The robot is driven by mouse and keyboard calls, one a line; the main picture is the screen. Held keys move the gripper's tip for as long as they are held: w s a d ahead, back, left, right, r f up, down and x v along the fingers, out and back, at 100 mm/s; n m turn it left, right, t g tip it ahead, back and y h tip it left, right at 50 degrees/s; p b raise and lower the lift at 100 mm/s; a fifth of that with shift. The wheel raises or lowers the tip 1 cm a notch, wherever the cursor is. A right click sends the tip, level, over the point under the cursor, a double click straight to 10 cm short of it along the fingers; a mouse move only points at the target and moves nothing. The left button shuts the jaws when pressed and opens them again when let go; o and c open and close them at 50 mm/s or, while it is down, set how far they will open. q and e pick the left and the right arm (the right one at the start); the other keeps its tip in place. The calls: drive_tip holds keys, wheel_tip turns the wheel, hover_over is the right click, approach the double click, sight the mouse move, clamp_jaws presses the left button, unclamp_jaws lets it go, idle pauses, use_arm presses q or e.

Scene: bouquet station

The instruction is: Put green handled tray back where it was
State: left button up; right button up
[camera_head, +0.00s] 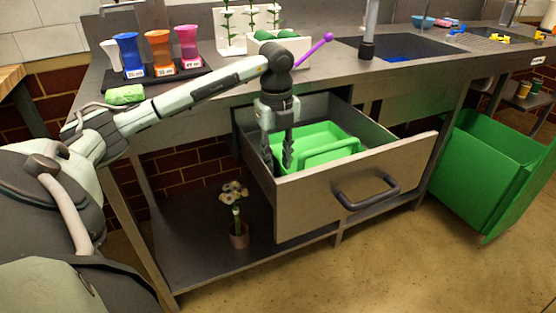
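The green handled tray (330,134) lies inside the open drawer (345,193) under the counter. Its near side and a raised green bar (335,153) show. My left gripper (279,164) points down into the drawer at the tray's left end. Its two dark fingers are apart, and I see nothing held between them. The fingers hide part of the tray's left end, so I cannot tell whether they touch it. My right gripper is not in view.
The drawer front with its dark handle (367,195) sticks out from the counter. A green bin (490,165) stands at the right. Coloured cups (158,50), a white planter box (283,47) and a sink (400,47) are on top. A potted flower (238,228) stands on the lower shelf.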

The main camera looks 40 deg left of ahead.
use_arm(q)
wheel_tip(320, 180, up, 12)
drive_tip(key=p, duration=0.1)
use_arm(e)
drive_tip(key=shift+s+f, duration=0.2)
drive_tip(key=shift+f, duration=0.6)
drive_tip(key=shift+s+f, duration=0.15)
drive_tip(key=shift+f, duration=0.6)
use_arm(q)
drive_tip(key=shift+f, duration=0.15)
